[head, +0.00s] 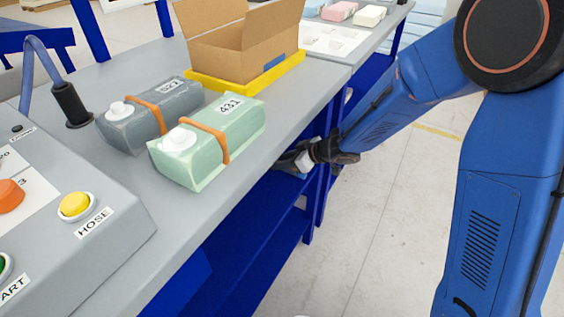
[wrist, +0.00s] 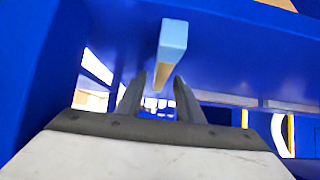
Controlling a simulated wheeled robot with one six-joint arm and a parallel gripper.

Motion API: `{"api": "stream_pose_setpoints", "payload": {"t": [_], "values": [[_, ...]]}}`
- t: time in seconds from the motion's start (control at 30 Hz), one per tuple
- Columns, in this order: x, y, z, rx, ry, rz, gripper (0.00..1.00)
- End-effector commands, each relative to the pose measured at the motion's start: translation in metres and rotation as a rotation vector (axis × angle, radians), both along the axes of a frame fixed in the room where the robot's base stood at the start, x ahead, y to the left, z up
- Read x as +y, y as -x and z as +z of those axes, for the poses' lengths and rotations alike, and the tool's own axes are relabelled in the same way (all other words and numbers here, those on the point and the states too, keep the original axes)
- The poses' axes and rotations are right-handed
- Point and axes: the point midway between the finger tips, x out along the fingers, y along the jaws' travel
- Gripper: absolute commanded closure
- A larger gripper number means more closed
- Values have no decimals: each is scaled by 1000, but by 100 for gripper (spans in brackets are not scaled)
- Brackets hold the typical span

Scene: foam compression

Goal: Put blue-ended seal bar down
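The seal bar (wrist: 172,42) shows in the wrist view with its pale blue end toward the camera. It runs away from the camera and narrows down between my two fingertips. In the head view my gripper (head: 308,155) is low at the front edge of the workbench, by the blue shelf frame. The seal bar cannot be made out there.
Blue shelf panels (wrist: 245,65) surround my gripper closely. On the workbench (head: 95,270) are a green bag (head: 207,140), a grey bag (head: 150,112), an open cardboard box (head: 235,50) in a yellow tray (head: 222,88), and a button panel (head: 60,235). The floor (head: 385,230) at right is open.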

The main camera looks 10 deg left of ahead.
Motion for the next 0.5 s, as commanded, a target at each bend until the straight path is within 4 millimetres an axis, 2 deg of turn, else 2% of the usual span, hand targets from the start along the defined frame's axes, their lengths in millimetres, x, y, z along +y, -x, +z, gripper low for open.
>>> {"api": "stream_pose_setpoints", "payload": {"t": [0.17,0.5], "values": [[-14,5,13,-3,-1,-1,66],[-58,19,47,-4,-2,0,66]]}}
